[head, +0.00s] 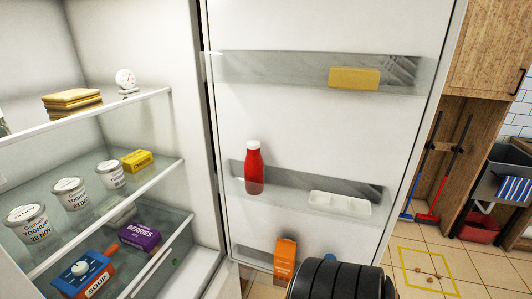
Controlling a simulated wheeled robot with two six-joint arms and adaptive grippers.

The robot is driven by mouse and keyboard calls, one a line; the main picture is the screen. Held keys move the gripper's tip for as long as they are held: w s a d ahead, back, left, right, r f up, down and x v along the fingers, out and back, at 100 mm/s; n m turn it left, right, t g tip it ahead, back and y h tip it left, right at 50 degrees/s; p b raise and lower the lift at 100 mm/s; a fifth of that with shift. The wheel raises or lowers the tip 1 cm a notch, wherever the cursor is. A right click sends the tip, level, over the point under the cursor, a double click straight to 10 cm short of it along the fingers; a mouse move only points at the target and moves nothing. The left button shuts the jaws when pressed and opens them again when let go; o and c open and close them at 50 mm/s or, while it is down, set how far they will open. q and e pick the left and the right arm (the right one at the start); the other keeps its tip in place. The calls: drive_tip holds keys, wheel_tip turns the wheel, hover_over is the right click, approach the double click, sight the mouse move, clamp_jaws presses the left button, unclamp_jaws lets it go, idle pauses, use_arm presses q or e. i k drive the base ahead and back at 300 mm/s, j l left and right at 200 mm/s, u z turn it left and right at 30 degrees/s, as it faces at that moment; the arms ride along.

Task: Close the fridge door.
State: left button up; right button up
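The fridge (140,45) fills the left side of the head view, with its shelves exposed. Its door (320,125) stands wide open to the right of the compartment, with its inner face and door racks towards me. The door's free edge (421,130) is on the right, and the hinge side is along the dark gap beside the compartment. Neither of my grippers shows. A black ribbed rounded part (335,283) at the bottom edge covers the lower part of the door; I cannot tell exactly what it is.
The door racks hold a yellow block (354,78), a red bottle (254,170), a white tray (340,205) and an orange carton (285,258). Yoghurt tubs (71,194) and boxes stand on the fridge shelves.

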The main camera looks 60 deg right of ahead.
sight(268, 63)
drive_tip(key=k+l+u, duration=0.1)
drive_tip(key=l, duration=0.4)
drive_tip(key=k+l+u, duration=0.1)
drive_tip(key=k+l, duration=0.25)
drive_tip(key=l, duration=0.15)
drive_tip(key=k+l, duration=0.25)
drive_tip(key=l, duration=0.25)
drive_tip(key=k+l+u, duration=0.15)
drive_tip(key=l, duration=0.35)
drive_tip(key=k+l+u, duration=0.1)
drive_tip(key=k+l, duration=0.3)
drive_tip(key=l+u, duration=0.3)
drive_tip(key=l, duration=1.45)
